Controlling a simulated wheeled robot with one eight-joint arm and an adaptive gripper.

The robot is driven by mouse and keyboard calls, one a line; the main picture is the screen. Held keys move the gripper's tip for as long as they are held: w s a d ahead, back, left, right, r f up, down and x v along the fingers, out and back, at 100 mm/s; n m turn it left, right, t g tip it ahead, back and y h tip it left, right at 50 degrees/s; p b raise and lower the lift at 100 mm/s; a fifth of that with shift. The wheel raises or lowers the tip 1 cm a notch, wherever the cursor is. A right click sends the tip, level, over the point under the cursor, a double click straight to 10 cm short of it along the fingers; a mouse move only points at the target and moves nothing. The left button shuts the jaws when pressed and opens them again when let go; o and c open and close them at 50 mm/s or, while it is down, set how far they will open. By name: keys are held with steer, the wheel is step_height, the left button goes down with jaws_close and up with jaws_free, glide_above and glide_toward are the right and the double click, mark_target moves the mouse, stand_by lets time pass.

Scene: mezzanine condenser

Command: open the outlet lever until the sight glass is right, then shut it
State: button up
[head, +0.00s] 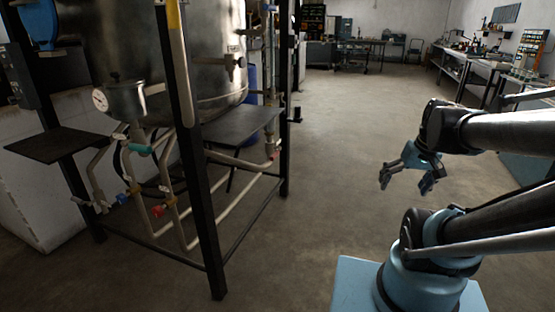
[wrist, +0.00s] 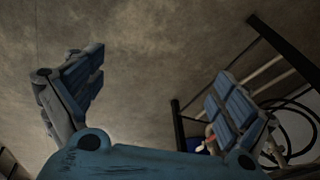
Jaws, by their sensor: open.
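A large metal vessel (head: 215,50) stands in a black frame at the left of the head view. Small valve handles show on the pipes below it: a teal one (head: 141,150), a blue one (head: 122,198), a red one (head: 158,211) and another red one (head: 275,155) at the right. I cannot tell which is the outlet lever. I cannot make out the sight glass for sure. My gripper (head: 406,186) is open and empty in the air, well right of the frame. In the wrist view its two fingers (wrist: 160,68) are spread apart over bare floor.
The black frame's front post (head: 197,170) and low pipe rails stand before the valves. Dark shelf plates (head: 58,145) jut out on both sides. A round gauge (head: 100,99) sits on the vessel. The floor (head: 330,140) between frame and arm is clear. Workbenches (head: 470,65) stand far right.

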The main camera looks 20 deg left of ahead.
steer(key=w+a+n+y, duration=0.3)
steer(key=w+a, duration=0.4)
steer(key=w, duration=0.4)
steer(key=w+a+r+n+y, duration=0.1)
steer(key=w+a+n+y, duration=0.2)
steer(key=w+a, duration=0.7)
steer(key=w+a+n+y, duration=0.25)
steer(key=w+a, duration=0.25)
steer(key=w, duration=0.8)
steer(key=n+y, duration=0.7)
steer(key=y, duration=0.1)
glide_toward(276, 153)
steer(key=a, duration=0.9)
steer(key=shift+w+f+g, duration=0.35)
steer(key=shift+f+g, duration=0.05)
steer(key=shift+f, duration=0.05)
steer(key=shift+d+m, duration=0.1)
steer(key=shift+m, duration=0.15)
steer(key=shift+c, duration=0.6)
